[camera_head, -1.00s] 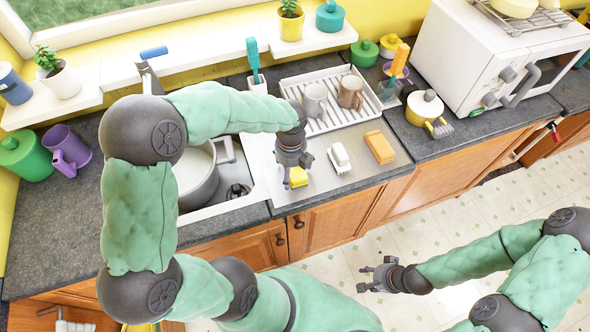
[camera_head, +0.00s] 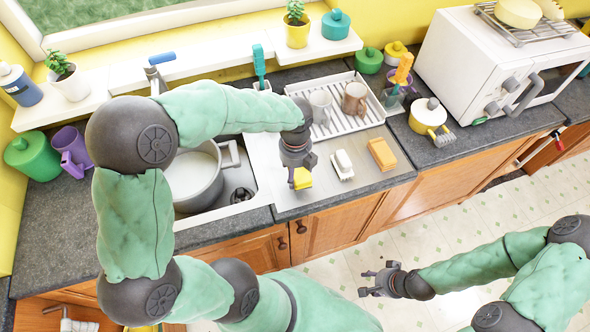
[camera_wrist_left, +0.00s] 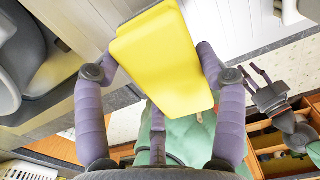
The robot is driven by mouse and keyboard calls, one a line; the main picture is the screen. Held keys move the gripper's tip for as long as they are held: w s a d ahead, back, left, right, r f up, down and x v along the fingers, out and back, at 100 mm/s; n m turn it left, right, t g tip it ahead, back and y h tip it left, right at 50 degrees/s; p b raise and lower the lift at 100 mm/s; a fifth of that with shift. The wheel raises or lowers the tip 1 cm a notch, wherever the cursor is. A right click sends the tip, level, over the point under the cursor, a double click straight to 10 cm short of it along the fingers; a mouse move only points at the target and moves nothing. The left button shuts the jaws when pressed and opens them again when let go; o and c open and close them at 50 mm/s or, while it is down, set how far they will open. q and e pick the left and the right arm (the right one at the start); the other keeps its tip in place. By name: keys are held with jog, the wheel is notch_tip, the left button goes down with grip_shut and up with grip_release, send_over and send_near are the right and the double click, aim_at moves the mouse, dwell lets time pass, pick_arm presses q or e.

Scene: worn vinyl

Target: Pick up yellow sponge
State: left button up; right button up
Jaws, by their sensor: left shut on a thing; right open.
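The yellow sponge (camera_head: 302,179) is in my left gripper (camera_head: 300,172), over the steel drainboard near the counter's front edge. In the left wrist view the sponge (camera_wrist_left: 158,58) is a yellow block between the two purple-grey fingers (camera_wrist_left: 163,75), one pressed on each side. The gripper is shut on it. The sponge seems a little above the drainboard, but the gap is hard to judge. My right gripper (camera_head: 375,284) is open and empty, out over the floor in front of the cabinets.
A white soap-like item (camera_head: 343,165) and an orange block (camera_head: 382,154) lie right of the sponge. A dish rack (camera_head: 345,122) with two mugs stands behind. The sink with a large pot (camera_head: 196,184) is to the left. A yellow lidded pot (camera_head: 428,117) and microwave (camera_head: 480,65) stand right.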

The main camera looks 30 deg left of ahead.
aim_at(297, 180)
pick_arm(q)
jog(key=s+r, duration=0.1)
jog(key=s+d+r, duration=0.1)
jog(key=r, duration=0.1)
jog(key=s+d+r+p, duration=0.1)
jog(key=shift+r, duration=0.3)
jog(key=s+d+r+p, duration=0.2)
jog(key=s+d+r, duration=0.2)
jog(key=s, duration=0.3)
jog(key=shift+s+d, duration=0.2)
jog(key=shift+d, duration=0.6)
jog(key=shift+o, duration=1.1)
jog(key=c, duration=0.3)
